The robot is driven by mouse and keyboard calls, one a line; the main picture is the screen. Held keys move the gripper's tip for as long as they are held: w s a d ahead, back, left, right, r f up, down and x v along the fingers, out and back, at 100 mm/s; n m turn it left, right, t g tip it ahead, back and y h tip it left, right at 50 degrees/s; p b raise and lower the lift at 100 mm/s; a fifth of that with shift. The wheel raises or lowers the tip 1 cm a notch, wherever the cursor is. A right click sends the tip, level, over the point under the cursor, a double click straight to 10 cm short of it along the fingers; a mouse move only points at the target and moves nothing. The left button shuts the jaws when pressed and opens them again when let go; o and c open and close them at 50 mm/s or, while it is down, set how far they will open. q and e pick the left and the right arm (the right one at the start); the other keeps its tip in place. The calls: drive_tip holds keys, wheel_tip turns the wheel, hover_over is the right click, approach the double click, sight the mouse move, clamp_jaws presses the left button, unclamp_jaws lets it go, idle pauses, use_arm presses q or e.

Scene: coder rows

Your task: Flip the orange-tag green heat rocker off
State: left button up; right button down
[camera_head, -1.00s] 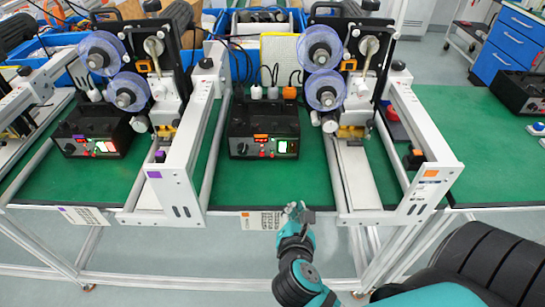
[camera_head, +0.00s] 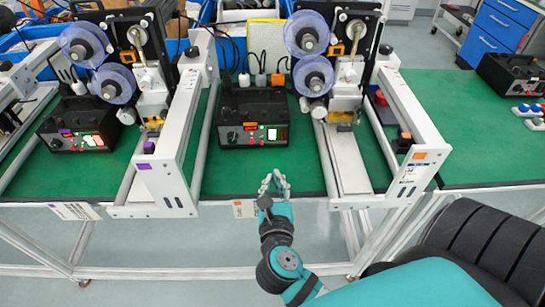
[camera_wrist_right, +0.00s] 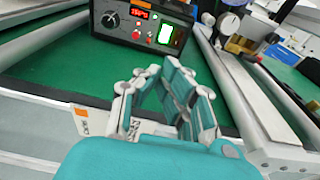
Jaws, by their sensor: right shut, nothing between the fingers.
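The black control box (camera_head: 240,112) with an orange tag (camera_head: 251,125) stands on the green mat in the middle of the head view. Its lit green-and-white rocker (camera_head: 272,134) is at the right of its front face, by a red display. In the right wrist view the rocker (camera_wrist_right: 168,35) glows white with a green edge, right of a dial and small red buttons. My right gripper (camera_head: 273,177) is shut and empty, in front of and below the box, near the table's front edge, apart from the rocker. My left gripper is out of view.
White rail frames with blue reels (camera_head: 314,75) flank the box. An orange-marked rail end (camera_head: 419,156) stands at right. Another lit box (camera_head: 80,130), purple-tagged, is at left. The green mat (camera_head: 260,175) before the box is clear.

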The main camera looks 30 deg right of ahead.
sight(271, 137)
drive_tip(key=x, duration=0.4)
drive_tip(key=p+x, duration=0.1)
drive_tip(key=x, duration=0.3)
drive_tip(key=r+x, duration=0.1)
drive_tip(key=x, duration=0.4)
drive_tip(key=shift+w, duration=0.15)
drive_tip(key=shift+r+p, duration=0.2)
drive_tip(key=shift+p, duration=0.3)
drive_tip(key=p, duration=0.1)
drive_tip(key=r+p, duration=0.1)
drive_tip(key=p, duration=0.1)
drive_tip(key=shift+w+d+y, duration=0.1)
drive_tip(key=shift+w+y, duration=0.05)
drive_tip(key=shift+y, duration=0.15)
drive_tip(key=shift+f+b, duration=0.4)
drive_tip(key=shift+f, duration=0.15)
